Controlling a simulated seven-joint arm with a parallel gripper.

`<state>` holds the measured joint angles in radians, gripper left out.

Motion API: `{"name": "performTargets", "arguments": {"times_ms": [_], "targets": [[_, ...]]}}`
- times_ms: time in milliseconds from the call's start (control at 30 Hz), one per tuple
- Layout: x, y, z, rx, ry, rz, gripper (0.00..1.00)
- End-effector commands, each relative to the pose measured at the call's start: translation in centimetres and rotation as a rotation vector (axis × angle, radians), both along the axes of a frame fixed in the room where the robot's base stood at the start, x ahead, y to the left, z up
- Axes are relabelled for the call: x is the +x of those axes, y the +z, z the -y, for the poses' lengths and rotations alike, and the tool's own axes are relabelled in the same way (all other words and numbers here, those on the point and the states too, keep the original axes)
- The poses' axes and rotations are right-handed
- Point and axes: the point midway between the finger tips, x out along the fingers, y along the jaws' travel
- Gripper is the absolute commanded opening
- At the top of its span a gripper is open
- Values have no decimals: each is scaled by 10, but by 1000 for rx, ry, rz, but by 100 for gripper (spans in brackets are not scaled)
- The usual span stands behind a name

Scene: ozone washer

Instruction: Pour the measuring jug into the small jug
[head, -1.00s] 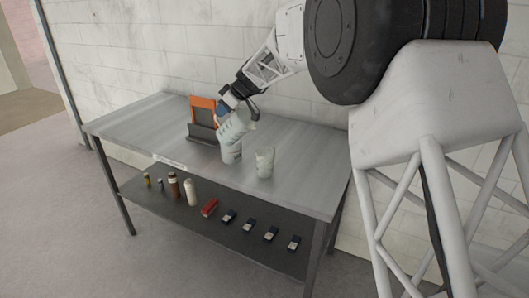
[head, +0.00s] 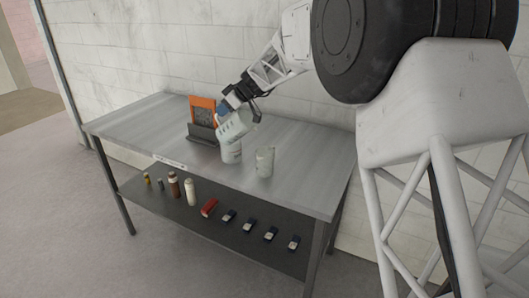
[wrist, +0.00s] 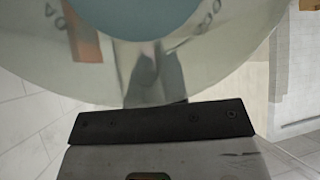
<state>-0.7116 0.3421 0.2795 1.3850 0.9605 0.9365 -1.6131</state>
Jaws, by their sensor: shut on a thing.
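My gripper (head: 241,98) is shut on a pale, translucent measuring jug (head: 236,126) with dark markings. The jug is tilted and held above the table. In the wrist view the jug's wall (wrist: 200,80) fills the top, with a blue-green round area inside it. Directly below the tilted jug in the head view stands an upright pale vessel (head: 231,153) with faint printing. Another upright, clear-grey vessel (head: 265,162) stands to its right, apart from it. I cannot tell for sure which of the two is the small jug. No stream of liquid is clearly visible.
An orange-framed dark panel (head: 203,110) stands in a dark holder behind and left of the vessels on the metal table (head: 300,182). The lower shelf (head: 150,198) holds bottles, a red item and several small dark items. The table's right part is clear.

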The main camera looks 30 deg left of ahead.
Motion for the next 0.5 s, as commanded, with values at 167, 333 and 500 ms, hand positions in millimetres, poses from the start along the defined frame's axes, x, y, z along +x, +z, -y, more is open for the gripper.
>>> {"name": "performTargets", "arguments": {"times_ms": [167,333,500], "targets": [[0,0,1,13,-1,-4,0],[1,1,2,26,0,-6,0],[1,1,3,40,-1,-10,0]]}}
